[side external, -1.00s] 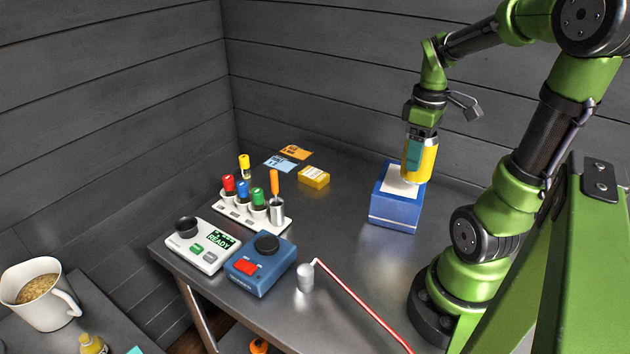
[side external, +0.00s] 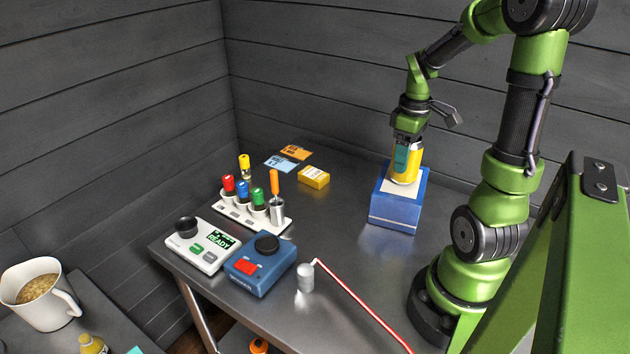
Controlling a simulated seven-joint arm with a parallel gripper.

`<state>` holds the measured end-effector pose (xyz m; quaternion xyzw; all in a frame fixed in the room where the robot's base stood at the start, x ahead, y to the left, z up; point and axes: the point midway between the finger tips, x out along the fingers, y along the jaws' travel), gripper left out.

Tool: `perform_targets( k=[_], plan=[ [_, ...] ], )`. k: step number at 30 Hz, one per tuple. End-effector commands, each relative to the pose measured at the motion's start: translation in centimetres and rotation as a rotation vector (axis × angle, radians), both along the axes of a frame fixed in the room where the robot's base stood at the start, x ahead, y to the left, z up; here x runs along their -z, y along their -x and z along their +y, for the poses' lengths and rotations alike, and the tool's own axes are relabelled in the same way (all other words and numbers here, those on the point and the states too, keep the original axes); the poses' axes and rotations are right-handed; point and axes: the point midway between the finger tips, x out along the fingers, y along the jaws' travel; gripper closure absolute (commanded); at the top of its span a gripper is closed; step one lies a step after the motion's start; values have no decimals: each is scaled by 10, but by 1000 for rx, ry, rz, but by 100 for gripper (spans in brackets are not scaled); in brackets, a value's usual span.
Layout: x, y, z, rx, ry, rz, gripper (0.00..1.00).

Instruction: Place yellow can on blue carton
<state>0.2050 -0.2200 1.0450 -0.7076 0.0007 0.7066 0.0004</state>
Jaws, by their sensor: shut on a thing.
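The yellow can (side external: 410,164) is upright between the fingers of my gripper (side external: 402,157). My gripper points down and is shut on the can. The blue carton (side external: 396,208) stands on the metal table directly below, with a white patch on its top. The can's lower end is over the white patch, at or very close to the carton's top. I cannot tell whether it touches.
A white rack (side external: 250,213) with several colored-cap vials stands left of the carton. A small yellow box (side external: 313,177) lies behind it. A blue device (side external: 259,264) and a white meter (side external: 201,245) sit at the front left. A red tube (side external: 360,303) runs along the front.

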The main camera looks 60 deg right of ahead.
Motion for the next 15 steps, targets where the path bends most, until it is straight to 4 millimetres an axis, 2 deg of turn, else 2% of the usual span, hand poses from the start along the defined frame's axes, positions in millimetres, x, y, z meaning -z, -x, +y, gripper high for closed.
perform_targets(
  k=[1,2,6,7,15],
  plan=[
    [2,0,0,0,-1,1,60],
    [3,0,0,0,-1,1,30],
    [2,0,0,0,-1,1,8],
    [2,0,0,0,-1,1,6],
    [1,0,0,0,0,0,6]
  ],
)
